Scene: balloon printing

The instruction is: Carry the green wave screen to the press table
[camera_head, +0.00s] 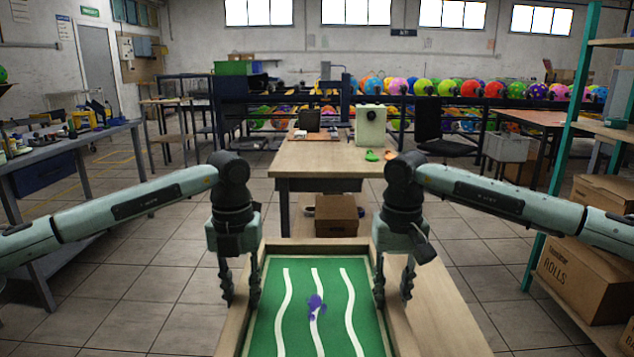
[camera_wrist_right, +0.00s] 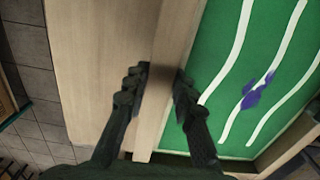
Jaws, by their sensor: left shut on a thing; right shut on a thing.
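The green wave screen (camera_head: 290,270) is a wooden frame around a green sheet with white wavy stripes and a purple blot. It lies flat in front of me, and its near edge is cut off in the head view. My left gripper (camera_head: 240,298) is shut on its left rail, and my right gripper (camera_head: 393,298) on its right rail. In the right wrist view, the fingers of my right gripper (camera_wrist_right: 160,115) straddle the rail of the screen (camera_wrist_right: 225,90). A wooden-topped table (camera_head: 320,162) stands straight ahead; I cannot tell whether it is the press table.
A pale wooden surface (camera_head: 445,325) lies beside the screen at right. The table ahead bears a pale green machine (camera_head: 370,124), with a cardboard box (camera_head: 336,215) below. A workbench (camera_head: 60,152) is at left, a teal-post shelf (camera_head: 548,185) with boxes at right. Tiled floor lies between.

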